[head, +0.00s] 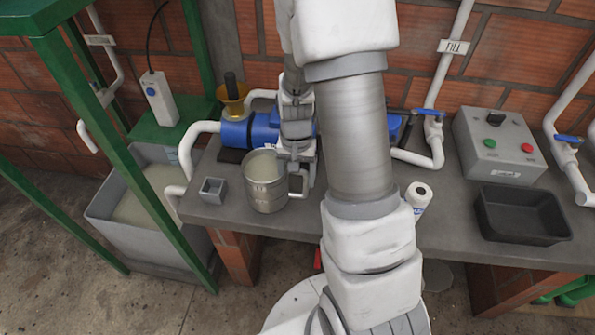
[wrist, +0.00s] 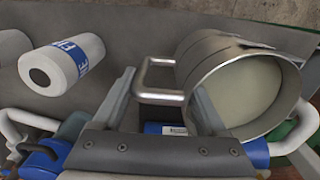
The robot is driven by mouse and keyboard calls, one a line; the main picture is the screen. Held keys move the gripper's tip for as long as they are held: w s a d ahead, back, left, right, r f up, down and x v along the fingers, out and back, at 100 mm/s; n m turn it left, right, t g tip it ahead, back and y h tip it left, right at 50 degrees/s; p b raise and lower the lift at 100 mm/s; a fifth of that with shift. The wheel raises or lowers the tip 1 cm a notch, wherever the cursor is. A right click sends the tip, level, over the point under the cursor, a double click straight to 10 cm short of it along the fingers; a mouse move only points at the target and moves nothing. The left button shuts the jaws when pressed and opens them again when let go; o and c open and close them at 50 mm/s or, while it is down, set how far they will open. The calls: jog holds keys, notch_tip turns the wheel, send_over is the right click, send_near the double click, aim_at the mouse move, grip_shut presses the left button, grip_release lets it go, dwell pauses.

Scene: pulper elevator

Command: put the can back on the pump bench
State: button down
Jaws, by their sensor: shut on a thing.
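The can (head: 267,190) is a round grey metal pot with a side handle and cloudy pale liquid inside. It is upright at the left part of the grey pump bench (head: 225,212), close to its front edge. I cannot tell whether its base touches the bench top. My gripper (head: 297,172) is shut on the can's handle, at the can's right side. In the wrist view the can (wrist: 245,85) is at the right, and its handle (wrist: 158,97) lies between the fingers of my gripper (wrist: 165,100).
A small grey square cup (head: 213,189) stands left of the can. The blue pump (head: 238,133) is behind. A white bottle (head: 418,194), black tray (head: 522,214) and switch box (head: 500,145) are right. A grey tank (head: 125,215) and green frame (head: 135,150) stand left.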

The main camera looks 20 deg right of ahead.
aim_at(297, 194)
jog(key=shift+f, duration=1.55)
jog(key=shift+f, duration=0.2)
grip_release()
jog(key=shift+r, duration=0.1)
